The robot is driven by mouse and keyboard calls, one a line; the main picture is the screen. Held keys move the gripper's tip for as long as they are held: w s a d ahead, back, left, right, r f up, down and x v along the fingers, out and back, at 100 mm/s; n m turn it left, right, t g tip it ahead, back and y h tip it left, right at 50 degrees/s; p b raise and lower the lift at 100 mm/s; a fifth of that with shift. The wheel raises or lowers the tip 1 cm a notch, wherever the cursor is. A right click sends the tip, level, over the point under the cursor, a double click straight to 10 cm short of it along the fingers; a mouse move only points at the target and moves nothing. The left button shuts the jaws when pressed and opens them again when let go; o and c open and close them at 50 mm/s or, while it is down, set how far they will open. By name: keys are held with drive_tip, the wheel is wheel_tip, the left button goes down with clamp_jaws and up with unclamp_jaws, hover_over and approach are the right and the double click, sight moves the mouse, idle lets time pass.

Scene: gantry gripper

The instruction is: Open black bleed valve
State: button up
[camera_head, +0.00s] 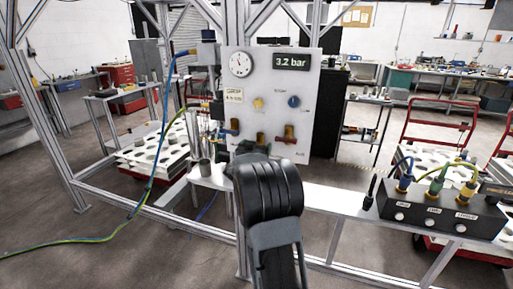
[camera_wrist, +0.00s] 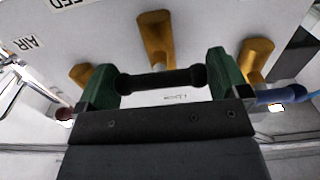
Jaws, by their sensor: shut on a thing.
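In the wrist view, my gripper (camera_wrist: 162,77) has its two green fingers at the two ends of the black bleed valve handle (camera_wrist: 160,80). It is shut on this handle, which lies crosswise between the fingers. The brass valve body (camera_wrist: 155,38) is just beyond it. In the head view, my dark arm reaches to the lower part of the white panel (camera_head: 268,75) and hides the handle; a brass body (camera_head: 261,139) shows above it. The panel display (camera_head: 291,62) reads 3.2 bar.
A blue-handled valve (camera_head: 230,132) and a red-handled valve (camera_head: 289,139) flank the black one closely. Blue and yellow-green hoses (camera_head: 165,110) hang left of the panel. A black box with plugged cables (camera_head: 440,212) stands on the bench at right. Metal frame posts surround the panel.

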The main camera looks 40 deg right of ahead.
drive_tip(key=shift+r+n+p, duration=0.15)
drive_tip(key=shift+n+p, duration=0.15)
drive_tip(key=shift+p, duration=0.1)
drive_tip(key=n+p, duration=0.3)
drive_tip(key=shift+r, duration=0.1)
drive_tip(key=n+p, duration=0.3)
drive_tip(key=shift+n, duration=0.3)
drive_tip(key=n+p, duration=0.2)
drive_tip(key=n, duration=0.1)
drive_tip(key=shift+n+p, duration=0.3)
drive_tip(key=shift+p, duration=0.05)
drive_tip(key=n+p, duration=0.2)
drive_tip(key=n, duration=0.1)
drive_tip(key=shift+n, duration=0.3)
drive_tip(key=shift+f+n+p, duration=0.25)
drive_tip(key=shift+n+p, duration=0.55)
drive_tip(key=shift+n, duration=0.9)
drive_tip(key=o, duration=0.5)
drive_tip(key=shift+w, duration=0.1)
drive_tip(key=shift+o, duration=0.3)
